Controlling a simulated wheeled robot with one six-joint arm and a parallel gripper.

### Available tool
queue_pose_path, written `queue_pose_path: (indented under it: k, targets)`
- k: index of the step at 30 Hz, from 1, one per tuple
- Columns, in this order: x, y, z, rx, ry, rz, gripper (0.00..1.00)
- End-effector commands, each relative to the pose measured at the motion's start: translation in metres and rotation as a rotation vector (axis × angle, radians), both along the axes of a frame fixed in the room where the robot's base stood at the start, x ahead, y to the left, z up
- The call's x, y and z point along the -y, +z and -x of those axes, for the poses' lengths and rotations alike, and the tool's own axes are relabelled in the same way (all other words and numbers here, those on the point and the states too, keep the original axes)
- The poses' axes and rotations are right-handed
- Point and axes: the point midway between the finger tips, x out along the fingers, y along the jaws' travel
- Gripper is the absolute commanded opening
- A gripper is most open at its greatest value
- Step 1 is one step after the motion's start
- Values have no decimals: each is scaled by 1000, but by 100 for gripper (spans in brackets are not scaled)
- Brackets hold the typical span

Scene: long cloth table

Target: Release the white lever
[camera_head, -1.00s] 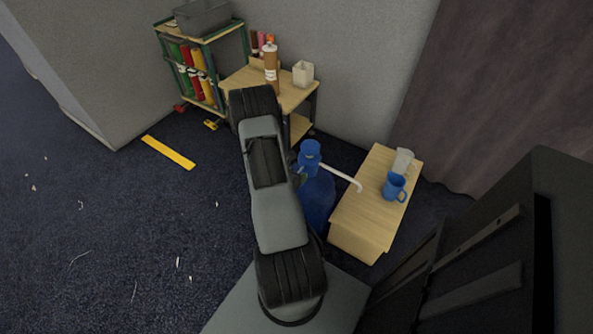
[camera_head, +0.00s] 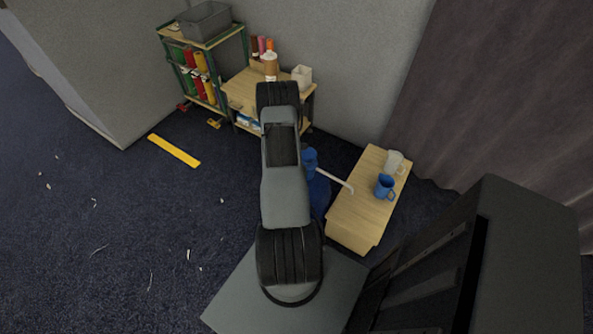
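The white lever (camera_head: 335,179) is a thin white bar that runs from a blue pump top (camera_head: 310,160) down to the right, over the edge of a small wooden table. The pump top sits on a blue container (camera_head: 319,193), partly hidden behind my arm. My arm stretches away from the camera, just left of the container, and covers part of it. My gripper is not visible; it is hidden behind or beyond my arm, so I cannot see whether it touches the lever.
The small wooden table (camera_head: 353,221) holds a blue mug (camera_head: 384,187) and a clear cup (camera_head: 396,162). Behind stand a wooden cart (camera_head: 242,87) with bottles and a white cup (camera_head: 301,75), and a green-framed rack (camera_head: 245,50). A yellow strip (camera_head: 174,150) lies on open floor at left.

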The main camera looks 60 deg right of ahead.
Motion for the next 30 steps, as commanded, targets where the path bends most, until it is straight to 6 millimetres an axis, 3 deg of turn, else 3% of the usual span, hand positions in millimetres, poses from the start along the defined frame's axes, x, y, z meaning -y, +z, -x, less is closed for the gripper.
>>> queue_pose_path:
  k: [19,20,21,24,30]
  targets:
    - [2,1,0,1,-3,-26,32]
    - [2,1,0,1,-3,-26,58]
    - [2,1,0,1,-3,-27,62]
    - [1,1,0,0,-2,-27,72]
    - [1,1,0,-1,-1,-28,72]
